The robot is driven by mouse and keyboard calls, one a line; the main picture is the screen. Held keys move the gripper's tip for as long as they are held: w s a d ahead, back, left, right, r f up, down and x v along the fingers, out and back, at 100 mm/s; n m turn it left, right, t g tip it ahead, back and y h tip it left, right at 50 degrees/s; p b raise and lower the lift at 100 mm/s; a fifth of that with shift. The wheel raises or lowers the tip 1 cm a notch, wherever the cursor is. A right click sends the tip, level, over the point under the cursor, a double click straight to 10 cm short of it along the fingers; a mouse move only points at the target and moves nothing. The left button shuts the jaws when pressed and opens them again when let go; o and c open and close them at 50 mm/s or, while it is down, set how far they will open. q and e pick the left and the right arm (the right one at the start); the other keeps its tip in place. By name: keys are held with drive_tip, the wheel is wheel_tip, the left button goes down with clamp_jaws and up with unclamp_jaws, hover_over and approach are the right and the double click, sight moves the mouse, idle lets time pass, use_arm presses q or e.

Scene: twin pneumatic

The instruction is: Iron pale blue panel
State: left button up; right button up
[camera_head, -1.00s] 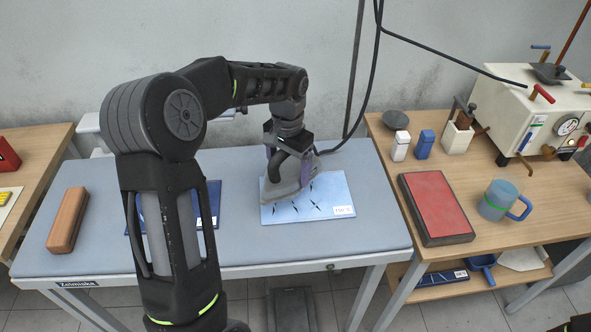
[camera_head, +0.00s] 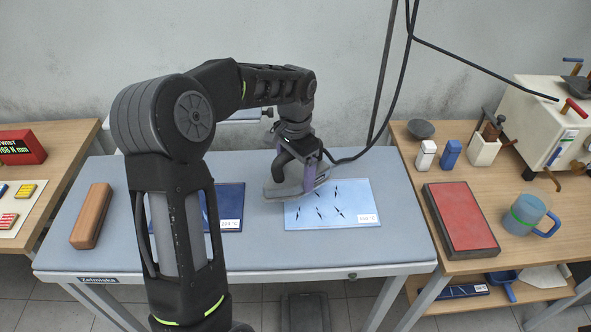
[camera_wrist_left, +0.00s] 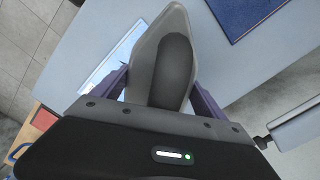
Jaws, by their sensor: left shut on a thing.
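The pale blue panel (camera_head: 345,216) lies flat on the ironing table, with several dark crease-like marks and a white label at its lower right corner. My left gripper (camera_head: 310,178) is shut on the grey iron (camera_head: 285,190). The iron is at the panel's upper left edge, its tip pointing left past the panel; it looks raised, but the gap beneath is hard to judge. In the left wrist view the iron's dark handle (camera_wrist_left: 174,72) sits between the fingers, and part of the panel (camera_wrist_left: 112,65) shows beside it. My right gripper is not in view.
A dark blue panel (camera_head: 226,200) lies left of the pale one, partly behind my left arm. A brown wooden block (camera_head: 91,216) lies at the table's left. A cable rises from the iron. The right bench holds a red pad (camera_head: 460,215) and a blue mug (camera_head: 524,214).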

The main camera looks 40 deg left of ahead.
use_arm(q)
drive_tip(key=shift+w+f+b, duration=0.1)
drive_tip(key=shift+f+b, duration=1.95)
drive_tip(key=shift+f, duration=0.75)
drive_tip(key=shift+f+b, duration=0.75)
drive_tip(key=shift+f, duration=0.3)
drive_tip(key=shift+w+d, duration=0.55)
drive_tip(key=shift+d, duration=0.25)
drive_tip(key=shift+w+d, duration=0.55)
drive_tip(key=shift+d, duration=0.2)
drive_tip(key=shift+w+d, duration=0.1)
drive_tip(key=shift+w+d+r+p, duration=0.1)
drive_tip(key=shift+w+d+p, duration=0.15)
drive_tip(key=shift+w+d, duration=0.4)
drive_tip(key=shift+w+d+p, duration=0.25)
drive_tip(key=shift+w+d, duration=0.15)
drive_tip(key=shift+d, duration=0.3)
drive_tip(key=shift+w+d, duration=0.3)
drive_tip(key=shift+d, duration=0.05)
drive_tip(key=shift+w+d, duration=0.4)
drive_tip(key=shift+d, duration=0.2)
drive_tip(key=shift+w+d, duration=0.4)
drive_tip(key=shift+d, duration=0.2)
